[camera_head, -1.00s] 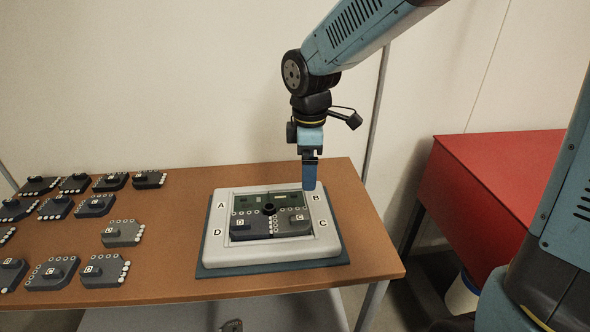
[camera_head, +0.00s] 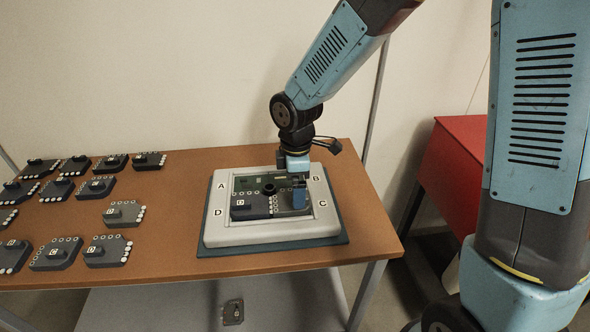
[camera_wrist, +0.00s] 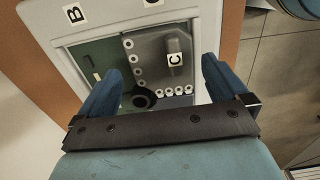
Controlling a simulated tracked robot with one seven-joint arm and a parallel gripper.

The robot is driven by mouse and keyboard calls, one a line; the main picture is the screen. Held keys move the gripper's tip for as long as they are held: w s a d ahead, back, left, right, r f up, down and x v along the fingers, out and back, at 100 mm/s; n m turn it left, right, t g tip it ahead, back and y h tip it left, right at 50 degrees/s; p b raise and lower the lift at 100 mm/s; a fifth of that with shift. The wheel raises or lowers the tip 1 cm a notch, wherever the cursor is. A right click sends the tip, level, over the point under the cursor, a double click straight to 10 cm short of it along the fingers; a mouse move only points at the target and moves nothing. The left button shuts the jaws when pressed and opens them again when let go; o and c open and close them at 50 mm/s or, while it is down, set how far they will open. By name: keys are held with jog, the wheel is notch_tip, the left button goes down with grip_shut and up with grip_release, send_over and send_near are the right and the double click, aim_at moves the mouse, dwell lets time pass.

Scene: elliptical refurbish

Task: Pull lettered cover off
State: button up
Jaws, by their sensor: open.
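A pale housing frame (camera_head: 214,222) marked A, B, C and D sits on a dark mat on the table. Inside it, a dark cover lettered D (camera_head: 250,207) lies at the near left. A grey cover lettered C (camera_wrist: 153,48) lies at the near right, with a raised lettered grip. My gripper (camera_head: 299,195) is open above cover C and partly hides it in the head view. In the wrist view, my gripper (camera_wrist: 165,70) has its fingers apart, one on each side of the C grip. I cannot tell whether they touch the cover.
Several loose lettered covers (camera_head: 108,250) lie on the left of the brown table (camera_head: 180,200). Green board (camera_head: 246,184) shows in the far part of the frame, and a dark round hub (camera_head: 268,189) stands at its middle. A red cabinet (camera_head: 452,170) is at the right.

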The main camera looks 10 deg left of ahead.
aim_at(281, 202)
jog(key=shift+f, duration=1.85)
jog(key=c, duration=1.6)
